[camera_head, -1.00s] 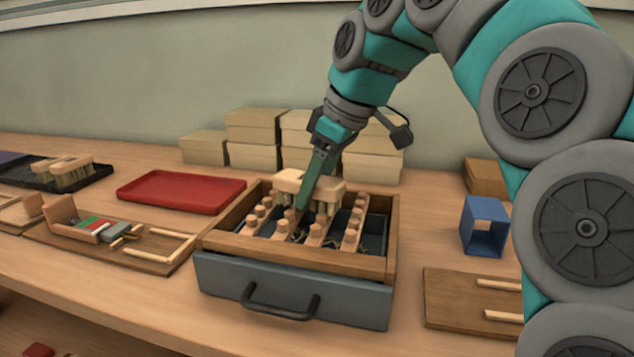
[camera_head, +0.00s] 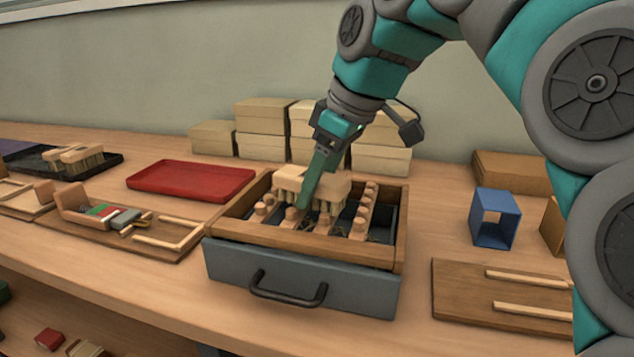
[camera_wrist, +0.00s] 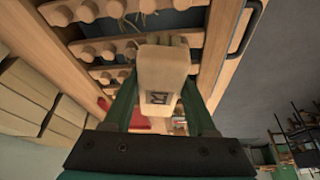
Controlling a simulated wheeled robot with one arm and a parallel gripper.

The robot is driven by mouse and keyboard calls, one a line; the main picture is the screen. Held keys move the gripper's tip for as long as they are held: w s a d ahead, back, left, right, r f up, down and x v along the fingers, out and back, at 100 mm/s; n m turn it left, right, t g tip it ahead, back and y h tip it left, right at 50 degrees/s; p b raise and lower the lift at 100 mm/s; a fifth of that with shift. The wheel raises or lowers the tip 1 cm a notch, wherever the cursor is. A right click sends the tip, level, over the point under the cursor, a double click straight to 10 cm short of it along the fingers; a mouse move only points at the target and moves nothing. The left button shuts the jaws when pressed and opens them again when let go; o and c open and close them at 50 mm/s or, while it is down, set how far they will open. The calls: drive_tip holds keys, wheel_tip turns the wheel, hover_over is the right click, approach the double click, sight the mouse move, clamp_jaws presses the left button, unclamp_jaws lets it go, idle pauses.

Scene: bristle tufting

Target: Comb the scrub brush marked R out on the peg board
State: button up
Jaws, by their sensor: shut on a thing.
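My gripper (camera_head: 307,194) is shut on a pale wooden scrub brush (camera_head: 328,183). The brush is level, bristles down, among the pegs of the peg board (camera_head: 364,215), which sits in a wooden box with a grey front. In the wrist view the brush (camera_wrist: 163,68) lies between my two green fingers and bears a dark square mark (camera_wrist: 158,98); its letter is hard to read. Wooden pegs stand in rows around the brush, and some loose fibres (camera_wrist: 131,22) lie between them. The bristle tips are partly hidden by pegs.
A red tray (camera_head: 190,181) lies left of the box, and a black tray (camera_head: 30,160) with brushes (camera_head: 78,157) farther left. Wooden fixtures (camera_head: 165,236) stand front left. Cartons (camera_head: 262,146) line the back. A blue open block (camera_head: 495,218) and a railed board (camera_head: 500,290) are at right.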

drive_tip(key=w+d+p, duration=0.1)
drive_tip(key=w+d, duration=0.1)
drive_tip(key=w, duration=0.5)
drive_tip(key=shift+d+r, duration=0.15)
drive_tip(key=shift+d, duration=0.15)
idle(0.3)
drive_tip(key=shift+s, duration=0.1)
